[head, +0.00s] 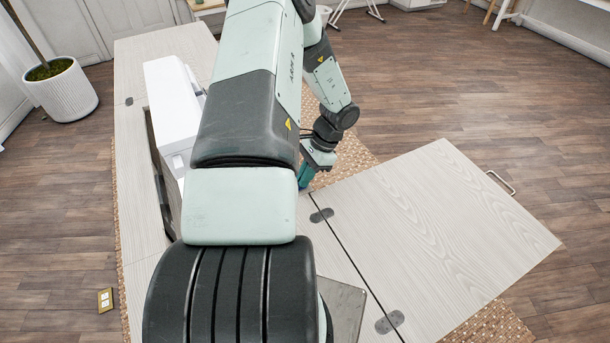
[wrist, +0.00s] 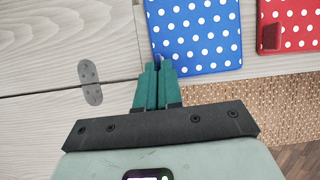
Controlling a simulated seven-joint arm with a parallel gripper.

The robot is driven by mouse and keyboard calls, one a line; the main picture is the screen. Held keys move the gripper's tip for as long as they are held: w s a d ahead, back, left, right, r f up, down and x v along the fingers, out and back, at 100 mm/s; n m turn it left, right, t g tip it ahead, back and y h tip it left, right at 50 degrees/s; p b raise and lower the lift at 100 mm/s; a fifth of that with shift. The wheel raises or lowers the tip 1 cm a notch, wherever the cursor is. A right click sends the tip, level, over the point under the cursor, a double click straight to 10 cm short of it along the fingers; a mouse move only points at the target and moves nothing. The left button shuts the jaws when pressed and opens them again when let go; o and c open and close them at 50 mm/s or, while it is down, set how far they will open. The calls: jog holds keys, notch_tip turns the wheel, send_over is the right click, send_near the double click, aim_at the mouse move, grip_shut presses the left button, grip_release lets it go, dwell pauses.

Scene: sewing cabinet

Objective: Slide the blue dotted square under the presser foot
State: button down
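The blue square with white dots (wrist: 200,32) lies flat on the pale wood in the wrist view, just beyond my fingertips. My gripper (wrist: 158,68) has its two teal fingers close together at the square's near-left corner. A small darker blue piece of the square shows between the tips, and the fingers appear shut on it. In the head view my gripper (head: 305,178) is low by the cabinet's right edge; the square is hidden there. The white sewing machine (head: 170,105) stands left of my arm in the head view. Its presser foot is hidden.
A red dotted piece (wrist: 295,12) with a raised red block lies right of the blue square. The pale cabinet top (head: 140,70) has a hinged leaf (head: 430,230) folded out to the right. A woven rug (wrist: 275,95) and wooden floor lie below the edge.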

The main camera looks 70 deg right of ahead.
jog(key=shift+r, duration=2.5)
jog(key=w, duration=0.9)
jog(key=w+d, duration=0.1)
jog(key=w, duration=0.3)
jog(key=shift+w+f, duration=0.25)
jog(key=shift+f, duration=0.05)
jog(key=shift+w+a+f, duration=0.55)
jog(key=shift+f, duration=0.15)
jog(key=shift+w+a+f, duration=0.5)
jog(key=shift+w+f, duration=0.05)
jog(key=shift+f, duration=0.1)
jog(key=shift+w+a+f, duration=0.1)
jog(key=shift+f, duration=0.55)
jog(key=shift+w+a, duration=0.15)
jog(key=shift+w, duration=0.05)
jog(key=shift+w+a, duration=0.6)
jog(key=shift+a, duration=0.05)
